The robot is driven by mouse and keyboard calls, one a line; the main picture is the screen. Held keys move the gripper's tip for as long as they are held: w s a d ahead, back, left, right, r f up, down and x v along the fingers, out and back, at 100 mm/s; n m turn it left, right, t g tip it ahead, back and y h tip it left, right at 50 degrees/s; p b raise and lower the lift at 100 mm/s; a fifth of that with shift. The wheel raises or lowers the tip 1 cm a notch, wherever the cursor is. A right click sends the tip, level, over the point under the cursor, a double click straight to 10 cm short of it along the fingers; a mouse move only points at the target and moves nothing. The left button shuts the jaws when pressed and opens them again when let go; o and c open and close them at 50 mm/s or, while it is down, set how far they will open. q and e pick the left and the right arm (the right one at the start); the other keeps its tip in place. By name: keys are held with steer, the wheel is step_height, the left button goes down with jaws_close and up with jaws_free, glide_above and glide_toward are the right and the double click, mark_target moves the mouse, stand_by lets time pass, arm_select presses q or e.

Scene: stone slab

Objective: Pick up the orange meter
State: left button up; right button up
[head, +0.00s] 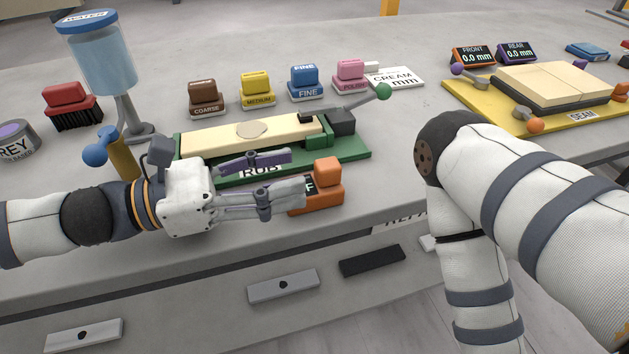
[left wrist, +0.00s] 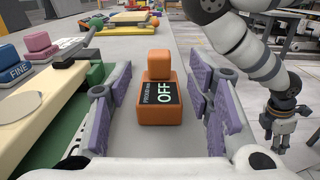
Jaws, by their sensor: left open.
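The orange meter (head: 326,188) stands upright on the slab in front of the green RUB fixture, its left side hidden behind my left gripper's fingers in the head view. In the left wrist view the orange meter (left wrist: 160,98) shows a dark screen reading OFF. My left gripper (head: 283,176) is open and level, its fingers pointing right at the meter. In the left wrist view its purple-padded fingers (left wrist: 160,110) stand on either side of the meter with gaps. My right gripper (left wrist: 283,122) hangs apart at the right of the left wrist view, its finger state unclear.
The green RUB fixture (head: 358,157) with its cream slab (head: 205,142) lies just behind the meter. Colored blocks stand behind it, including the blue FINE block (head: 306,80). A water dispenser (head: 103,65) stands at left. The slab's front edge is close to the meter.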

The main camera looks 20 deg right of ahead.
mark_target(316, 167)
arm_select(q)
steer(key=d, duration=0.5)
steer(key=shift+w+d+p, duration=0.15)
steer(key=shift+p, duration=0.15)
jaws_close()
steer(key=shift+r, duration=0.1)
